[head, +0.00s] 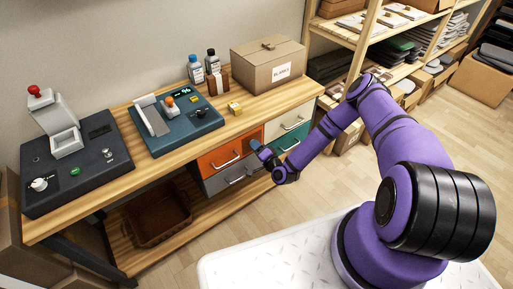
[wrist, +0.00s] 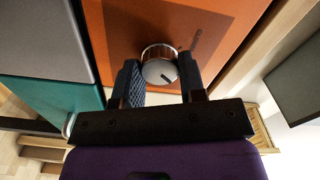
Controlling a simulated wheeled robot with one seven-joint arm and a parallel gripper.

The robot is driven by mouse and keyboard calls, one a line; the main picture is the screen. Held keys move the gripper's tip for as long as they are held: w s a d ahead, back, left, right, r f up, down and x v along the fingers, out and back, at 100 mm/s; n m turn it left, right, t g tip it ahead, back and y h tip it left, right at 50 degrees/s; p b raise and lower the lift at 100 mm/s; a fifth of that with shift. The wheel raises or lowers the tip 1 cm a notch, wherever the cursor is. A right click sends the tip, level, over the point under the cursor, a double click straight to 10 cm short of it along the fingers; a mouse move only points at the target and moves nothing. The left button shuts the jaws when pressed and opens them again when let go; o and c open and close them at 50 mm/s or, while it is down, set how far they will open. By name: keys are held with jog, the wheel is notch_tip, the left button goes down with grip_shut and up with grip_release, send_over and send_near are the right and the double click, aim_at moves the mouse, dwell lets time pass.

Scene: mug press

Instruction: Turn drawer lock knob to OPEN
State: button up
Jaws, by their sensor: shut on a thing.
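The drawer lock knob (wrist: 159,70) is a round silver knob with a dark pointer mark, set on the orange drawer front (wrist: 215,28). In the wrist view my gripper (wrist: 162,80) has one finger on each side of the knob and is shut on it. In the head view my gripper (head: 257,146) is at the right end of the orange drawer front (head: 222,160), and the knob is hidden there.
A grey drawer (head: 225,179) lies below the orange one. White and teal drawers (head: 290,138) are to the right, with handles sticking out. The wooden bench (head: 180,148) above carries two machines and a cardboard box (head: 268,62). Open floor lies in front of the bench.

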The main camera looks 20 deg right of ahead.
dwell(0.4)
jog(key=o, duration=0.9)
jog(key=v, duration=1)
jog(key=shift+s+d, duration=0.1)
jog(key=shift+s, duration=0.3)
jog(key=shift+w, duration=0.1)
